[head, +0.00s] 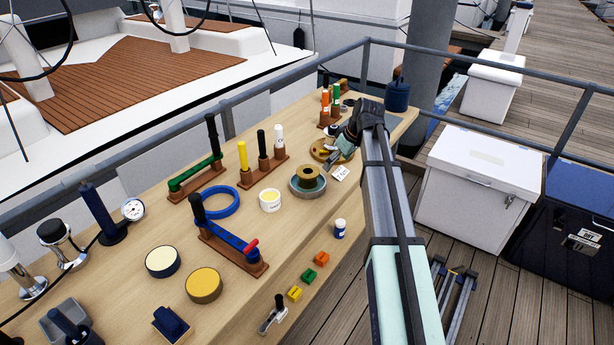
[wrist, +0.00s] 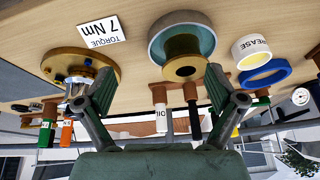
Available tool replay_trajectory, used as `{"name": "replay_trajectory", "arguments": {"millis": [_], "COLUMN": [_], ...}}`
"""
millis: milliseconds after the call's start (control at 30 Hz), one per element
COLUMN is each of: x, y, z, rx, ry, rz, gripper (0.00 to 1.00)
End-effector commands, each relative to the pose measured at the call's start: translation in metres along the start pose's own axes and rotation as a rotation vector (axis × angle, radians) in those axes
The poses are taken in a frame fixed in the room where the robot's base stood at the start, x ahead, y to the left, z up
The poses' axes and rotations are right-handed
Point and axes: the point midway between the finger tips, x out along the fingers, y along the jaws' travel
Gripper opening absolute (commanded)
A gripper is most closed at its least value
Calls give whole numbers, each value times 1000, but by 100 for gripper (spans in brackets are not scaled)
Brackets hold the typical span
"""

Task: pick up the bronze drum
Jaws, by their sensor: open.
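The bronze drum (head: 311,174) is spool-shaped, with a flange and an open centre. It sits in a round grey-blue dish (head: 295,187) on the wooden bench. In the wrist view the drum (wrist: 185,68) shows between my two fingers in the picture, nearer the right one, with the dish (wrist: 158,48) around its far end. My gripper (wrist: 165,95) is open and empty, its fingers spread wide. In the head view my gripper (head: 333,163) is just to the right of the drum, partly covering a bronze round plate (head: 318,153). I see no contact with the drum.
A torque card (head: 341,173) lies beside the dish. A grease tub (head: 270,200) and a blue ring (head: 221,202) are to its left. Upright tools in a wooden rack (head: 264,172) stand behind. A small white-and-blue bottle (head: 340,229) stands nearer the bench's front edge.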

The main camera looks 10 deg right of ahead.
Motion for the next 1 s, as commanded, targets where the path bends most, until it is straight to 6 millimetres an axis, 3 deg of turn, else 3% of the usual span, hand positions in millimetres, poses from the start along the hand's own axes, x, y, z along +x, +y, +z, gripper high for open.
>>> {"name": "replay_trajectory", "arguments": {"millis": [33, 100, 233, 333, 1000], "x": [-18, -34, -50, -50, 58], "y": [-7, -17, -29, -33, -34], "z": [-20, -37, -52, -56, -53], "rx": [-43, -93, -147, -160, -157], "ry": [-2, -9, -18, -21, -21], "rz": [-2, -7, -13, -16, -17], "gripper": [93, 93, 93, 93, 93]}}
